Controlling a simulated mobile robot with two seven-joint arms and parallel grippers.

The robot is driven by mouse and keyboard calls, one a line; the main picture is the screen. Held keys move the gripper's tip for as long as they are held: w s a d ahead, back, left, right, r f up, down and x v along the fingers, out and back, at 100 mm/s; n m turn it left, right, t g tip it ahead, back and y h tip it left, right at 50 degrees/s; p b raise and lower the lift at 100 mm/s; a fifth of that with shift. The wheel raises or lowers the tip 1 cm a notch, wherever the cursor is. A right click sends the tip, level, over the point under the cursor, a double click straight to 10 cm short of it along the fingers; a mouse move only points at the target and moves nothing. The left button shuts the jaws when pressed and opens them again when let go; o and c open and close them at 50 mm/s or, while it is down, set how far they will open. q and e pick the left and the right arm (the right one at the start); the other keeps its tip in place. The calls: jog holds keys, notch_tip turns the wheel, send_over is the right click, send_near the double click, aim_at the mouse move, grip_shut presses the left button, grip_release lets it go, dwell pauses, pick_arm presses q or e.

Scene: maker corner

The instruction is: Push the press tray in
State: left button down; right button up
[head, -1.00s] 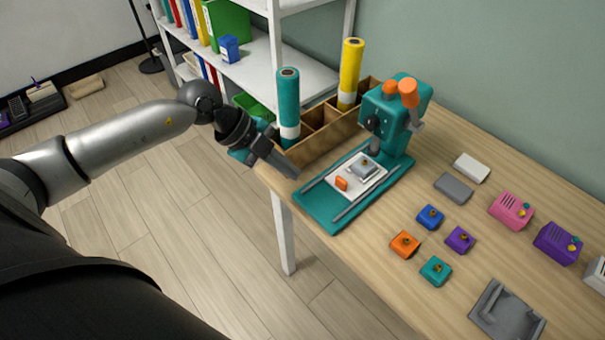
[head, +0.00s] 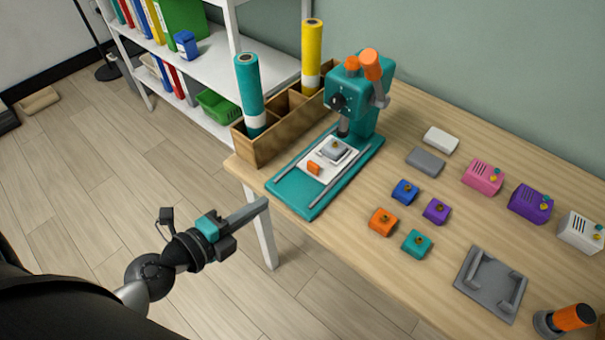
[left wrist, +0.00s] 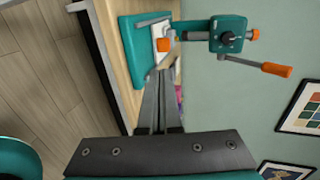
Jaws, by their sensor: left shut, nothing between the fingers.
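The teal press (head: 361,116) stands on the table with its orange-handled lever raised. My left gripper (head: 262,204) is shut and empty, just off the table's front edge, in front of the press base and touching nothing. In the left wrist view the shut fingers (left wrist: 158,80) point toward the press and the orange tab (left wrist: 164,45). My right gripper is not in view.
A wooden organiser (head: 262,148) with teal and yellow rolls stands left of the press. Small coloured blocks, a grey fixture (head: 490,286) and an orange-topped piece (head: 573,317) lie to the right. A white shelf (head: 217,82) stands behind. Floor before the table is clear.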

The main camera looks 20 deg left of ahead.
pick_arm(q)
send_near(313, 165)
jog(key=x, duration=0.2)
jog(key=f+x, duration=0.1)
jog(key=x, duration=0.2)
jog(key=shift+f+b, duration=0.15)
jog(key=shift+b, duration=0.2)
jog(key=shift+w+d, duration=0.2)
jog(key=shift+w, duration=0.3)
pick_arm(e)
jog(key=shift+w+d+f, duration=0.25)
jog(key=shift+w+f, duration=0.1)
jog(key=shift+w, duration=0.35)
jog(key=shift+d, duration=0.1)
pick_arm(q)
jog(key=shift+w+d+p, duration=0.2)
jog(key=shift+w+p, duration=0.1)
jog(key=shift+w, duration=0.3)
jog(key=shift+w+d+p, duration=0.25)
jog(key=shift+w, duration=0.3)
jog(key=shift+w+d+p, duration=0.2)
jog(key=shift+w+p, duration=0.05)
jog(key=shift+w, duration=0.3)
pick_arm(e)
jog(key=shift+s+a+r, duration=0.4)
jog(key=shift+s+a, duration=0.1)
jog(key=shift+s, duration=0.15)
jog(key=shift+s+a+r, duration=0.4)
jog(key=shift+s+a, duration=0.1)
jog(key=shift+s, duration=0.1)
